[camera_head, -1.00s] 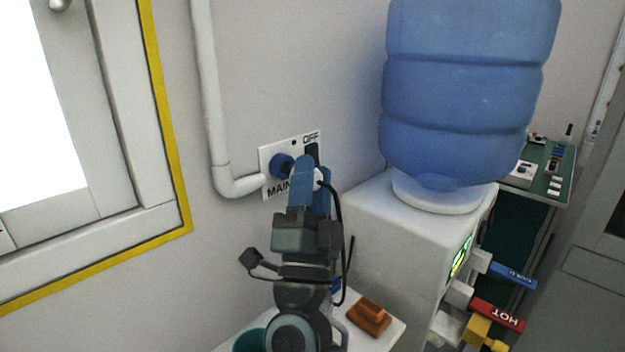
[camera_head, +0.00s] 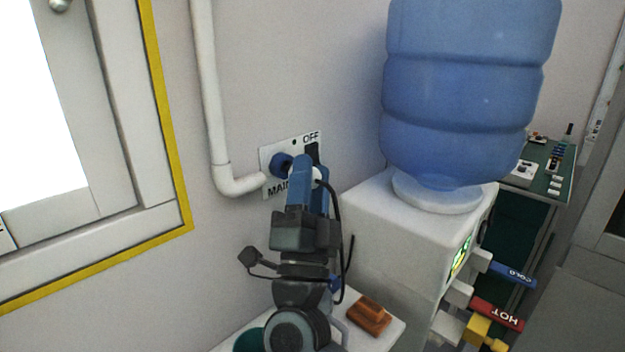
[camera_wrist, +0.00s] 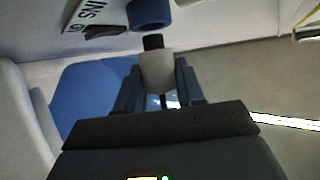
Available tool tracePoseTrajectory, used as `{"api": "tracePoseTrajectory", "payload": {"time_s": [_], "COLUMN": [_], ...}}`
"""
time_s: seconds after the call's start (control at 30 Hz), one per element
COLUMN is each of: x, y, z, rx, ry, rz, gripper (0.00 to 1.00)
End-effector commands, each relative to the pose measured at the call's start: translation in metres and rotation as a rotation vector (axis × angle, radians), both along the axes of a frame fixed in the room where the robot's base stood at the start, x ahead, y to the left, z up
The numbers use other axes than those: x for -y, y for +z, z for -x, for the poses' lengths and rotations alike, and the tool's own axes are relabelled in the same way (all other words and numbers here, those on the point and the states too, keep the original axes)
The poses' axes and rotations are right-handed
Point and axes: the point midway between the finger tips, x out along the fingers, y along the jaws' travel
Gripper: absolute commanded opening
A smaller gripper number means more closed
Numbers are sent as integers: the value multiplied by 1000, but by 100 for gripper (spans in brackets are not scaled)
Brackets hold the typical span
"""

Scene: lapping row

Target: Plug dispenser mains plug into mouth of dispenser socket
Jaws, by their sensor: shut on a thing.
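The dispenser mains plug (camera_wrist: 157,72) is a pale body with a dark tip, held between the blue fingers of my gripper (camera_wrist: 158,92). In the head view my gripper (camera_head: 307,172) is at the wall plate, and only a white bit of the plug (camera_head: 319,175) shows beside the fingers. A black cord hangs from it. The dispenser socket (camera_head: 281,164) is a round blue fitting on the white plate, just left of the fingertips. In the wrist view the socket (camera_wrist: 150,13) is beyond the plug's tip, with a small gap. Its mouth is not clearly visible.
The white plate (camera_head: 268,185) carries MAINS and OFF lettering and a black switch (camera_head: 312,152). A white pipe (camera_head: 212,120) runs down the wall to its left. The white water dispenser (camera_head: 385,225) with a blue bottle (camera_head: 460,90) stands close right. An orange-brown block (camera_head: 368,316) lies below.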

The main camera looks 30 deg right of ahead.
Motion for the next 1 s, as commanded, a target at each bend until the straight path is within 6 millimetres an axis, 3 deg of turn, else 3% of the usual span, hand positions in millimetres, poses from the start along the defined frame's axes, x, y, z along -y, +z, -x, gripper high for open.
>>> {"api": "tracePoseTrajectory", "payload": {"time_s": [0.9,0.93,1.0], "x": [-6,-6,-6], "y": [1,1,1], "z": [-20,-20,-20], "rx": [1,1,1], "ry": [0,0,-1], "rz": [-1,-1,0], "gripper": [7,39,46]}}
